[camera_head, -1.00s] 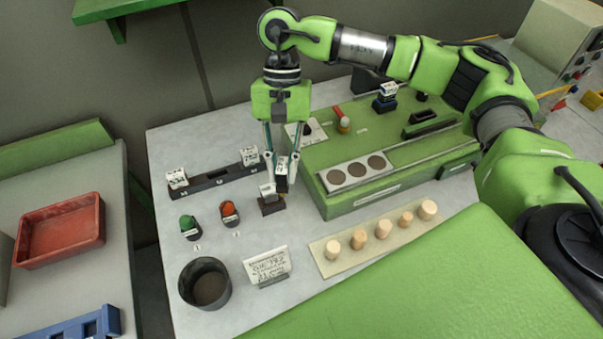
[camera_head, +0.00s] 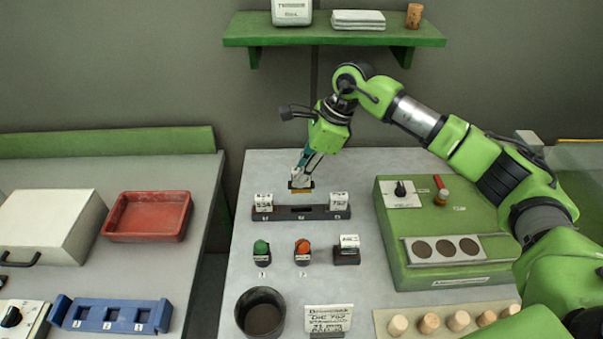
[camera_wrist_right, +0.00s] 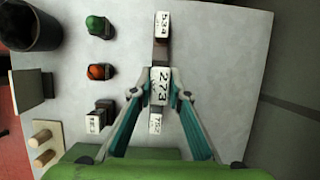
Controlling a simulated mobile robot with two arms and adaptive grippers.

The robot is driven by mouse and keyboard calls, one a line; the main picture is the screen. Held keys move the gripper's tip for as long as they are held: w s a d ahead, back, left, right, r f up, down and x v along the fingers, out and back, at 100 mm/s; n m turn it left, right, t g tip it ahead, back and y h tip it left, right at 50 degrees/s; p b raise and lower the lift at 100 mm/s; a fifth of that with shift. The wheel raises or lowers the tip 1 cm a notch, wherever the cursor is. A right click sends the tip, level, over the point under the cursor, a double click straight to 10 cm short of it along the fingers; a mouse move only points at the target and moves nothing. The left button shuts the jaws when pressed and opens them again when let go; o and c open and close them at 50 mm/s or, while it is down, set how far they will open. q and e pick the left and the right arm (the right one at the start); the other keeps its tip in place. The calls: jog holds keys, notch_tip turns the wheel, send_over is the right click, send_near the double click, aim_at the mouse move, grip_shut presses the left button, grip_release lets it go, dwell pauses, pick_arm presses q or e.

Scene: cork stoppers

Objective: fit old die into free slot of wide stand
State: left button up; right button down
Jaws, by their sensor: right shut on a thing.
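My right gripper (camera_head: 301,183) is shut on a die (camera_head: 300,188), marked 273 in the right wrist view (camera_wrist_right: 161,80). It holds the die above the far side of the wide stand (camera_head: 283,214), in line with its middle. The wide stand is a long dark bar with a white die at each end: the left die (camera_head: 263,200), marked 534, and the right die (camera_head: 339,200). The middle slot between them is free in the head view. In the right wrist view the held die covers the stand's middle. My left gripper is not in view.
In front of the stand are a green button (camera_head: 261,248), an orange button (camera_head: 302,247) and a small dark stand (camera_head: 346,257) with a white die. A dark cup (camera_head: 261,312) and a sign (camera_head: 328,318) are nearer. A green machine (camera_head: 445,225) stands right.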

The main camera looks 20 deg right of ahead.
aim_at(301, 192)
jog(key=shift+f+b, duration=1.2)
jog(key=shift+f, duration=1.75)
jog(key=shift+f+b, duration=1.6)
jog(key=shift+b, duration=0.05)
dwell(0.4)
jog(key=c, duration=1.8)
grip_release()
jog(key=shift+c, duration=0.2)
jog(key=shift+r, duration=0.1)
jog(key=v, duration=1.2)
